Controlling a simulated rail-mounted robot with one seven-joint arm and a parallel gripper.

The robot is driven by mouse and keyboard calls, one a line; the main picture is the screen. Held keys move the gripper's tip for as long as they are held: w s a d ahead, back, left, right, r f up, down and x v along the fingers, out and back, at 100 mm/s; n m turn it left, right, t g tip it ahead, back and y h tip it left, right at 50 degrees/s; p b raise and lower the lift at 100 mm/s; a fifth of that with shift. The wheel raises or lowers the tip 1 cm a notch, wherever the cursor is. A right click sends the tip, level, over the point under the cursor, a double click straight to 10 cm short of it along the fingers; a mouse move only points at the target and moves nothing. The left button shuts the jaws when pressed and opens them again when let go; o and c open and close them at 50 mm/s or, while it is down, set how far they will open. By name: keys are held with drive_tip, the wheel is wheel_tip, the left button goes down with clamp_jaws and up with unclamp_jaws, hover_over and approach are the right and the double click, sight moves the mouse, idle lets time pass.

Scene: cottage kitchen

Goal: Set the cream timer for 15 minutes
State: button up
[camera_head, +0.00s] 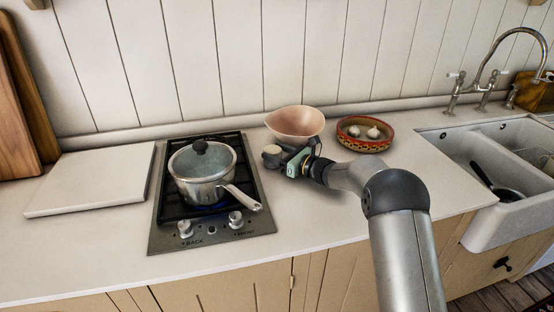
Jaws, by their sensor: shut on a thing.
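A small round pale object, which looks like the cream timer (271,151), is on the counter just right of the hob, at the tip of my gripper (283,157). My gripper comes in from the right, low over the counter, and is shut on it. The jaws are small and dark here, and the exact grip is hard to see. The timer's dial face and any numbers or pointer are too small to read.
A hob (257,222) with a lidded saucepan (198,186) stands to the left; a blue glow shows under the pan. A pinkish bowl (296,121) is behind my gripper. A patterned dish (362,146) with garlic and a sink (455,150) are to the right.

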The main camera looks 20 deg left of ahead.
drive_tip(key=m+t+b, duration=0.1)
drive_tip(key=b, duration=0.1)
drive_tip(key=m+t+h+b, duration=0.1)
drive_tip(key=t+b, duration=0.1)
drive_tip(key=b, duration=0.1)
drive_tip(key=f+m+t+h+b, duration=0.1)
drive_tip(key=b, duration=0.1)
drive_tip(key=shift+s+f+b, duration=0.1)
drive_tip(key=shift+s+b, duration=0.2)
drive_tip(key=m+t+b, duration=0.1)
drive_tip(key=b, duration=0.2)
drive_tip(key=shift+a+t+h+b, duration=0.15)
drive_tip(key=shift+t+h+b, duration=0.15)
drive_tip(key=shift+h, duration=0.1)
drive_tip(key=b, duration=0.1)
drive_tip(key=m+t+h+b, duration=0.1)
drive_tip(key=b, duration=0.1)
drive_tip(key=shift+r, duration=0.25)
drive_tip(key=m+t+h+b, duration=0.1)
drive_tip(key=b, duration=0.4)
drive_tip(key=shift+s+a+r, duration=0.1)
drive_tip(key=m+t+h+b, duration=0.1)
drive_tip(key=t+h+b, duration=0.1)
drive_tip(key=b, duration=0.7)
drive_tip(key=shift+a+m, duration=0.1)
drive_tip(key=shift+m, duration=0.2)
drive_tip(key=shift+r+m+t+h+b, duration=0.2)
drive_tip(key=shift+m+t+h+b, duration=0.4)
drive_tip(key=shift+b, duration=2.35)
drive_tip(key=o, duration=1)
